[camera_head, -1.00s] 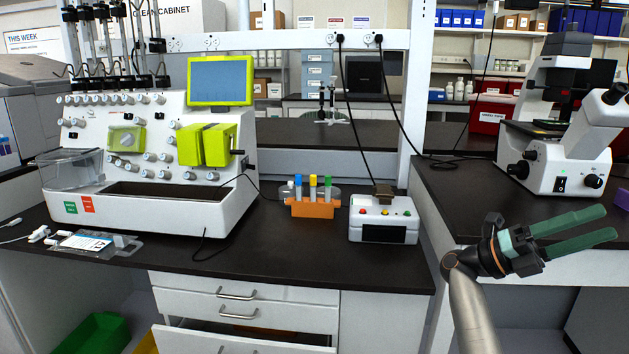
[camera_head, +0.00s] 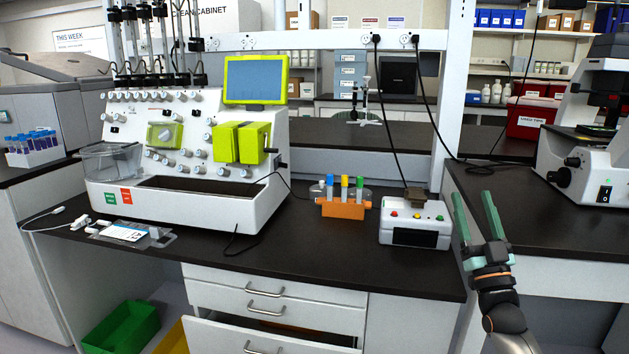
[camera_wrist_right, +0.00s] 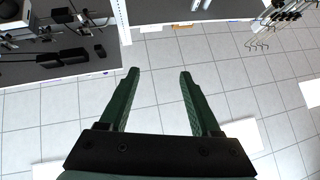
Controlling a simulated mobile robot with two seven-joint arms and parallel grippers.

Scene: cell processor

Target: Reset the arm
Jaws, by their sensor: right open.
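My right gripper (camera_head: 476,216) is in the head view at the right, in front of the gap between the two benches. Its two green fingers point up and are spread apart with nothing between them. In the right wrist view the same open fingers (camera_wrist_right: 158,82) show against the tiled floor, empty. My left gripper is not in any view.
The white cell processor (camera_head: 190,205) stands on the dark bench. An orange tube rack (camera_head: 342,210) and a white control box (camera_head: 414,228) are near its right edge. A microscope (camera_head: 590,160) stands on the right bench. A drawer (camera_head: 270,338) below is partly open.

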